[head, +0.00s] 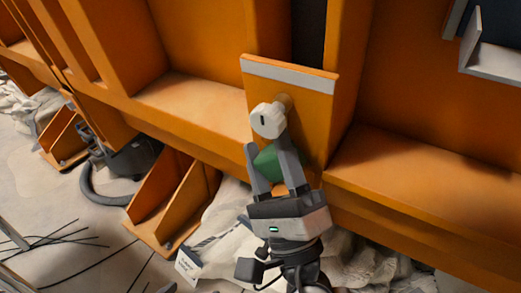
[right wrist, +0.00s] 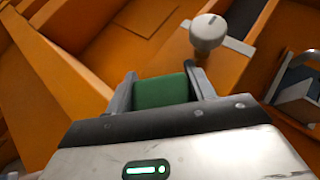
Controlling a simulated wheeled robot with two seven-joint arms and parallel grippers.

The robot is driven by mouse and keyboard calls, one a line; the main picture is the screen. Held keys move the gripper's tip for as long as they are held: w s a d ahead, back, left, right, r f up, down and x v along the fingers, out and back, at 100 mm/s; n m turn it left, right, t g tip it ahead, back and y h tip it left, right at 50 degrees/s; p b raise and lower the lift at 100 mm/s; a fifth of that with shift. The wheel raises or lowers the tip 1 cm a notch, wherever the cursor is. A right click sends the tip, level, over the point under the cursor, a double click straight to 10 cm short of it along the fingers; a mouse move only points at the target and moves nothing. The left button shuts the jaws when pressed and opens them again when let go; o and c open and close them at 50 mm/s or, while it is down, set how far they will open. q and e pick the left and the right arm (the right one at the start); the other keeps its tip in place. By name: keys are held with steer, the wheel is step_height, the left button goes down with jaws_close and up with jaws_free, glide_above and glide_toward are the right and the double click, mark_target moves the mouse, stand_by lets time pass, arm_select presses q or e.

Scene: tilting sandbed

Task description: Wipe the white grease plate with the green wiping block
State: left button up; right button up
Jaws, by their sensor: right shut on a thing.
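My right gripper (head: 270,165) is shut on the green wiping block (head: 276,165). In the right wrist view the green block (right wrist: 160,91) sits between the two grey fingers. The gripper reaches up in front of an orange upright panel, and the block is close to its lower part; I cannot tell whether they touch. A round white knob (head: 268,121) stands out from the panel just above the fingertips, and shows in the right wrist view (right wrist: 208,33). A pale strip (head: 288,73) runs along the panel's top; I cannot tell if it is the grease plate. My left gripper is not seen.
Orange steel beams and ribs (head: 190,105) surround the panel, with a ledge (head: 430,185) at right. A grey bracket (head: 490,55) is at upper right. A dark machine with a hose (head: 100,190), thin rods (head: 60,240) and pale sacks lie below left.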

steer(key=shift+s+d, duration=0.45)
steer(key=shift+d, duration=0.3)
steer(key=shift+s+d, duration=0.45)
steer(key=shift+d, duration=0.45)
steer(key=shift+r, duration=0.1)
steer(key=shift+w+a+r, duration=0.1)
steer(key=shift+w+a, duration=0.35)
steer(key=shift+a, duration=0.05)
steer(key=w+a, duration=0.3)
steer(key=a, duration=0.2)
steer(key=shift+w+a+b, duration=0.3)
steer(key=shift+w+b, duration=0.1)
steer(key=shift+b, duration=0.05)
steer(key=s+a+f, duration=0.1)
steer(key=s+a, duration=0.2)
steer(key=s, duration=0.2)
steer(key=shift+a+f, duration=0.2)
steer(key=shift+a, duration=0.1)
steer(key=shift+b, duration=0.3)
